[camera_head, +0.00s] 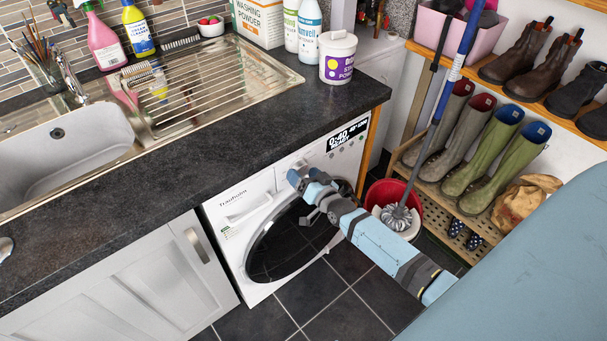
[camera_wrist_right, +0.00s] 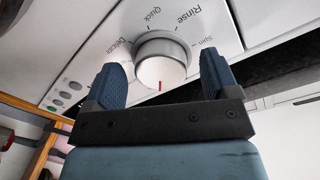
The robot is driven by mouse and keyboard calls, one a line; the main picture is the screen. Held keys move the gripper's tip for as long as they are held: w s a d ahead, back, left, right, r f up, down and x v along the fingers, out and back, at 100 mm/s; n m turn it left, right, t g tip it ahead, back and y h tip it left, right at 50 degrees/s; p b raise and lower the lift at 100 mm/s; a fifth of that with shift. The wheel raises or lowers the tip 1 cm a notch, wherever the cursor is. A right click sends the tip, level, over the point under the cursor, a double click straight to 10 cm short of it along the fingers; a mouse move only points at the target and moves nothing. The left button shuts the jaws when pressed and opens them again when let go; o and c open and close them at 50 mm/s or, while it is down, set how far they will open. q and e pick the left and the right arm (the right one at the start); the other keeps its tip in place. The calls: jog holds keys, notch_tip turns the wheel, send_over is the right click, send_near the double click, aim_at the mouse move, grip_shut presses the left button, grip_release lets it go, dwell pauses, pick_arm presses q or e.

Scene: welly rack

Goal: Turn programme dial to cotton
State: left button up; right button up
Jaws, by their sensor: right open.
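The white washing machine (camera_head: 225,222) stands under the dark worktop, its round door shut. Its programme dial (camera_wrist_right: 161,62) shows large in the right wrist view, with a red mark at its lower edge in the picture. I can read Delicate, Quick, Rinse and Spin around it; I see no cotton label. My right gripper (camera_wrist_right: 162,76) is open, with one blue finger on each side of the dial. I cannot tell whether the fingers touch it. In the head view my right gripper (camera_head: 298,177) is at the control panel and mostly hides the dial. My left gripper is not in view.
The worktop (camera_head: 235,125) overhangs the machine just above the panel. A lit display (camera_head: 348,135) is right of the dial. A red bucket (camera_head: 377,193) with a mop head (camera_head: 397,217) stands beside the machine, near my right arm. A boot rack (camera_head: 450,205) is at the right.

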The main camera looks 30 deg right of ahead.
jog(key=s, duration=1.3)
jog(key=shift+s+d+r, duration=0.15)
jog(key=shift+d+r, duration=0.1)
jog(key=shift+r, duration=0.05)
